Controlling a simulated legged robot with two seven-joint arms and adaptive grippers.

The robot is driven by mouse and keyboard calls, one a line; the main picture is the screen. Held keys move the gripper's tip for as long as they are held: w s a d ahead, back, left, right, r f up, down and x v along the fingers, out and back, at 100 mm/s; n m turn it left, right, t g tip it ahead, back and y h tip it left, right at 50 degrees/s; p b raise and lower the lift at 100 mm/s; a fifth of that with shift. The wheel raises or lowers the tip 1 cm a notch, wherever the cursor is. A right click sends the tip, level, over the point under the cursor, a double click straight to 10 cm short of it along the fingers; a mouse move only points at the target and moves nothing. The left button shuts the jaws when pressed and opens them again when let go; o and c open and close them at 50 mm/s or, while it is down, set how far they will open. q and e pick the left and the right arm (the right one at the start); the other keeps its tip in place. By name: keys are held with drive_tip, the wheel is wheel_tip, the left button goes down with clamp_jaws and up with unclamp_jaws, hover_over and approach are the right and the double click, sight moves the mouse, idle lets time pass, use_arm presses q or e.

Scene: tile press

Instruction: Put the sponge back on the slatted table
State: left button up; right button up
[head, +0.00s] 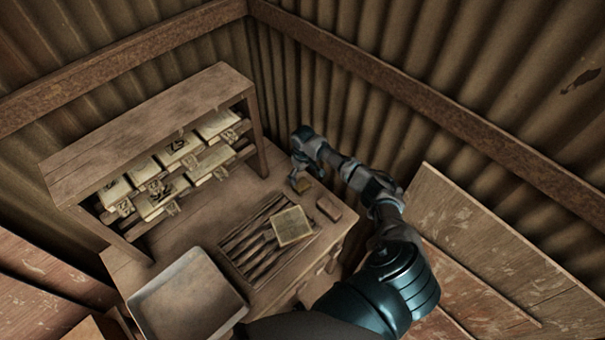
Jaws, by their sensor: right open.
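The wooden table (185,222) has a slatted section (248,250) of dark bars at its front. A small yellowish-brown block, which looks like the sponge (304,184), is at the table's back right, just below my right gripper (298,176). The gripper is open, pointing down, and its fingers hide part of the block. I cannot tell whether they touch it. My left gripper is not in view.
A square pale tile (291,226) lies on the slats. A brown block (329,207) sits at the right edge. A grey tray (186,300) is at the front left. A shelf (150,120) with several tiles stands behind. Corrugated walls are close at the back.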

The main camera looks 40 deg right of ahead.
sight(303, 185)
use_arm(q)
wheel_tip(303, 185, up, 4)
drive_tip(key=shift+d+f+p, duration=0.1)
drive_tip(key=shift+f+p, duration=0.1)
drive_tip(key=shift+p, duration=0.95)
use_arm(e)
drive_tip(key=r, duration=0.3)
drive_tip(key=shift+d+r, duration=0.25)
drive_tip(key=shift+r, duration=0.15)
drive_tip(key=shift+a, duration=0.1)
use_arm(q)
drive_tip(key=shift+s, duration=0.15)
use_arm(e)
drive_tip(key=shift+s, duration=0.15)
